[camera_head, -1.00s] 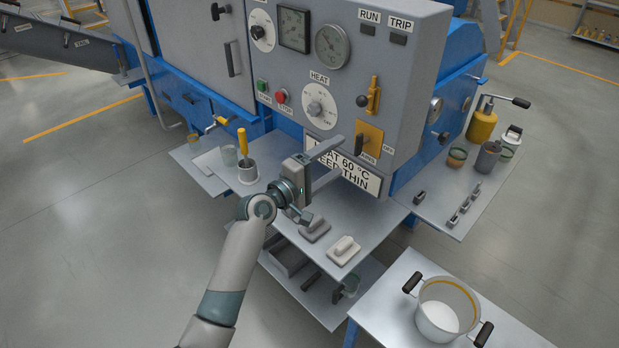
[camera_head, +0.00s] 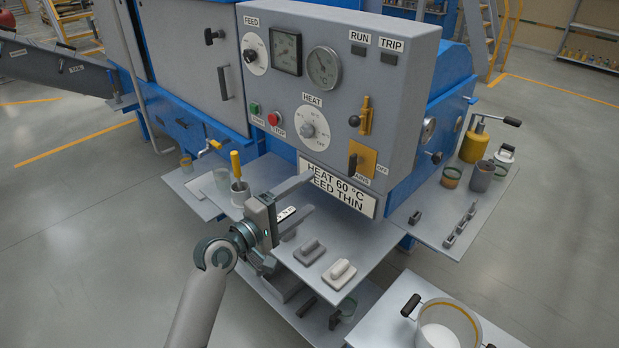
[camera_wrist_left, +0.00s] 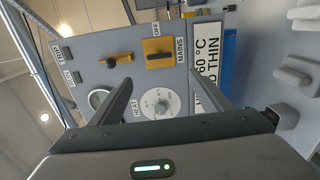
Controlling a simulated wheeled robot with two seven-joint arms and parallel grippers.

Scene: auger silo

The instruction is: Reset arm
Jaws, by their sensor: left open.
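My left gripper (camera_head: 308,200) is open and empty in the head view, its two fingers pointing right above the machine's front shelf (camera_head: 352,250). It is below and in front of the grey control panel (camera_head: 285,100). In the left wrist view the open fingers (camera_wrist_left: 165,95) frame the HEAT dial (camera_wrist_left: 160,103), with nothing between them. The yellow MAINS switch plate (camera_wrist_left: 158,53) and the HEAT 60 °C sign (camera_wrist_left: 208,70) also show there. My right gripper is in neither view.
Two float-like blocks, one dark (camera_head: 309,251) and one pale (camera_head: 340,273), lie on the shelf. A cup with a yellow-handled tool (camera_head: 240,190) stands behind the gripper. A pot (camera_head: 445,325) sits on a table at bottom right. Open floor (camera_head: 90,230) lies at left.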

